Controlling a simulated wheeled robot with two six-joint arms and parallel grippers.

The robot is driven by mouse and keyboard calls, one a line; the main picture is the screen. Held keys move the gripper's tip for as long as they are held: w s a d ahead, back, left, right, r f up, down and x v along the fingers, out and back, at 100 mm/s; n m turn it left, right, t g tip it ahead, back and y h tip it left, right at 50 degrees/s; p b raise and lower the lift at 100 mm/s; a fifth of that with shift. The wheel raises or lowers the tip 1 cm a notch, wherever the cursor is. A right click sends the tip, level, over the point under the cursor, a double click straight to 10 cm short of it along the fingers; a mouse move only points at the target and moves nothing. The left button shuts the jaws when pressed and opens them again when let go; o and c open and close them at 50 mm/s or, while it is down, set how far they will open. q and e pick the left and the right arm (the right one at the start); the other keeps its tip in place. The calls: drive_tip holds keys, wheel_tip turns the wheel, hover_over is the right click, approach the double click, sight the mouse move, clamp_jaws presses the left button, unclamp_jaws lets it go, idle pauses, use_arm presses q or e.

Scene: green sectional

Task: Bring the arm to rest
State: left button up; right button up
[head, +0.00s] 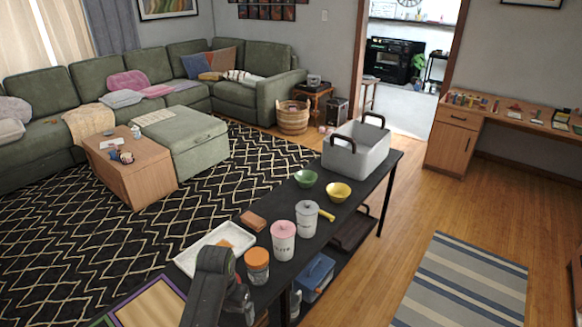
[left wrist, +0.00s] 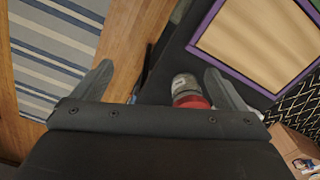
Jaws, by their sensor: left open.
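My left arm (head: 207,285) rises from the bottom of the head view, in front of the near end of the dark table. In the left wrist view my left gripper (left wrist: 158,70) has its two fingers wide apart with nothing held between them. A jar with a grey top and red band (left wrist: 187,92) stands beyond the gripper, close to the right finger in the picture; whether they touch cannot be told. My right gripper is not in view.
The dark table (head: 283,200) carries a white tray (head: 190,258), an orange-lidded jar (head: 257,267), two canisters, a green bowl (head: 306,178), a yellow bowl (head: 338,192) and a grey bin (head: 355,155). A purple-framed board (head: 150,305) lies at the near end. Open floor lies right.

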use_arm(q)
drive_tip(key=s+a+f+n+t, duration=0.2)
drive_tip(key=s+a+f, duration=0.2)
drive_tip(key=s+a, duration=0.8)
drive_tip(key=s+a+r+n+t+y, duration=0.1)
drive_tip(key=s+a+r, duration=0.15)
drive_tip(key=s, duration=0.55)
drive_tip(key=s+a+r+n+t+y, duration=0.1)
drive_tip(key=s+r, duration=0.3)
drive_tip(key=s, duration=0.4)
wheel_tip(320, 180, down, 30)
drive_tip(key=s+a+g+b, duration=0.1)
drive_tip(key=g+b, duration=0.1)
drive_tip(key=b, duration=0.2)
drive_tip(key=s+d+f+h+b, duration=0.1)
drive_tip(key=s+f+b, duration=0.2)
drive_tip(key=s+f, duration=1.1)
wheel_tip(320, 180, down, 4)
drive_tip(key=shift+s+g+b, duration=0.35)
drive_tip(key=shift+g+b, duration=0.05)
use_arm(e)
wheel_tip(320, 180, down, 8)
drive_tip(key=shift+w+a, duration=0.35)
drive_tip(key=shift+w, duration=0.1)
